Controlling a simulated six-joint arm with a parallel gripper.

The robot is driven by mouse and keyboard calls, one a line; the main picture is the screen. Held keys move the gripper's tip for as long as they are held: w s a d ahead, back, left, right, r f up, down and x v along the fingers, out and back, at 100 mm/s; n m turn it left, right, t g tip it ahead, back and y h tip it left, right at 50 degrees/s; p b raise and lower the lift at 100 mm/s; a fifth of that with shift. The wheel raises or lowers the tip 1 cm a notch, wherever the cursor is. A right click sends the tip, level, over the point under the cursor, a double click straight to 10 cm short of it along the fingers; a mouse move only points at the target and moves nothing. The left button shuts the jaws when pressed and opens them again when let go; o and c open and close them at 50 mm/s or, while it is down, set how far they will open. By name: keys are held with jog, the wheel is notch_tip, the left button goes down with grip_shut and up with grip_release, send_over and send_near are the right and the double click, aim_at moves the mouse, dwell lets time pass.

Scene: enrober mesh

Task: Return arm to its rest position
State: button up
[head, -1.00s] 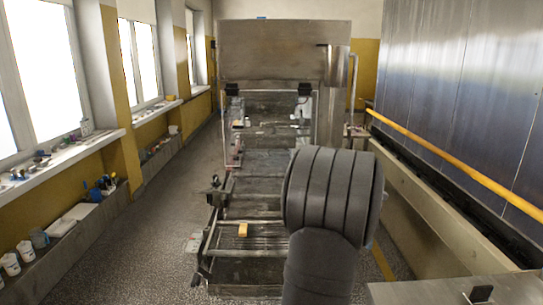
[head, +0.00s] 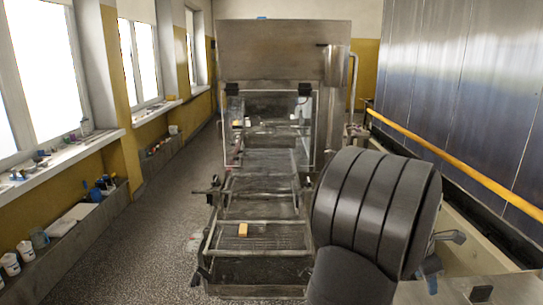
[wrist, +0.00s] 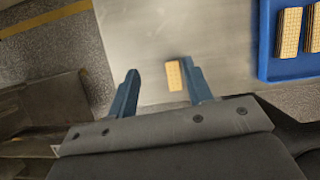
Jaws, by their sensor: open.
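My gripper (wrist: 160,68) is open in the wrist view, its two blue fingers spread apart. A tan wafer piece (wrist: 174,76) lies on a bare steel top (wrist: 145,30) below, appearing beside the right finger; I cannot tell the height between them. In the head view my arm is at the right, and its dark wrist hides most of the gripper. Part of a blue finger (head: 431,274) shows past it. An orange-tan piece (head: 242,230) lies on the enrober's wire mesh (head: 270,241), left of my arm and apart from it.
A blue tray (wrist: 268,68) with several wafers is at the right in the wrist view. The enrober (head: 283,52) stands in the middle of the head view. A yellow rail (head: 450,153) runs along the right wall. The floor (head: 150,230) at left is clear.

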jog(key=shift+m+g, duration=0.3)
jog(key=shift+m, duration=0.3)
jog(key=w+f, duration=0.1)
jog(key=f, duration=0.2)
jog(key=w+f, duration=0.1)
jog(key=shift+w+a+f, duration=0.15)
jog(key=shift+w+a, duration=0.15)
jog(key=shift+a, duration=0.05)
